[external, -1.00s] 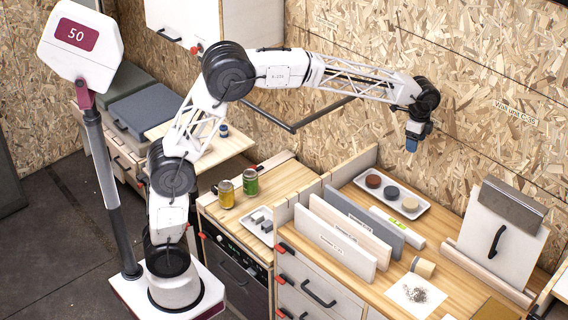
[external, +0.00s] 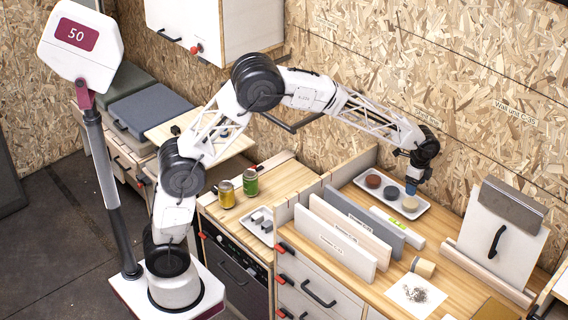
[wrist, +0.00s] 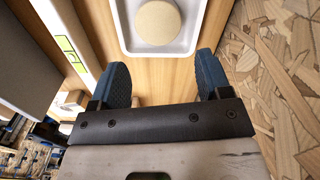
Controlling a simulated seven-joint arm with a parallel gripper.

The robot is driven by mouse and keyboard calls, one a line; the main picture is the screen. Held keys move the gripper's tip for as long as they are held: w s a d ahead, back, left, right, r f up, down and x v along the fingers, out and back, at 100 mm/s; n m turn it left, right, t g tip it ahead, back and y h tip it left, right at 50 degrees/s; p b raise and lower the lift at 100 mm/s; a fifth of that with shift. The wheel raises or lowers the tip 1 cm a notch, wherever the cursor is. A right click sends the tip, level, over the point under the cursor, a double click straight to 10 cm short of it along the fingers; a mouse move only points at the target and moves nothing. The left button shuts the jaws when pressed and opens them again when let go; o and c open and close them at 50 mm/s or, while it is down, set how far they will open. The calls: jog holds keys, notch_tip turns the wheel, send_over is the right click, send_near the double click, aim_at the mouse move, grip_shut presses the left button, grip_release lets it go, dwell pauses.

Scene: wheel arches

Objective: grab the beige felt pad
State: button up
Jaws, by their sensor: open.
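The beige felt pad (external: 410,204) is a round disc at the right end of a white tray (external: 424,210) on the wooden worktop. In the wrist view the beige pad (wrist: 158,22) shows near the top edge, lying flat in the tray (wrist: 160,49). My gripper (external: 411,187) is just above that end of the tray. In the wrist view my gripper (wrist: 162,75) has its two blue fingers wide apart and empty, with the pad beyond the fingertips and roughly centred between them. Contact with the pad is not visible.
A red-brown pad (external: 373,181) and a dark grey pad (external: 391,192) share the tray. Upright panels (external: 345,230) and a level with a green vial (external: 416,240) stand in front. The chipboard wall (external: 480,130) is close behind.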

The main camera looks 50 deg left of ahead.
aim_at(412, 203)
jog(key=shift+f, duration=0.45)
jog(key=shift+f, duration=1.3)
jog(key=shift+s+d+f, duration=0.1)
jog(key=shift+f, duration=2.5)
jog(key=c, duration=0.6)
jog(key=shift+o, duration=0.2)
jog(key=shift+r, duration=0.1)
notch_tip(412, 203, up, 10)
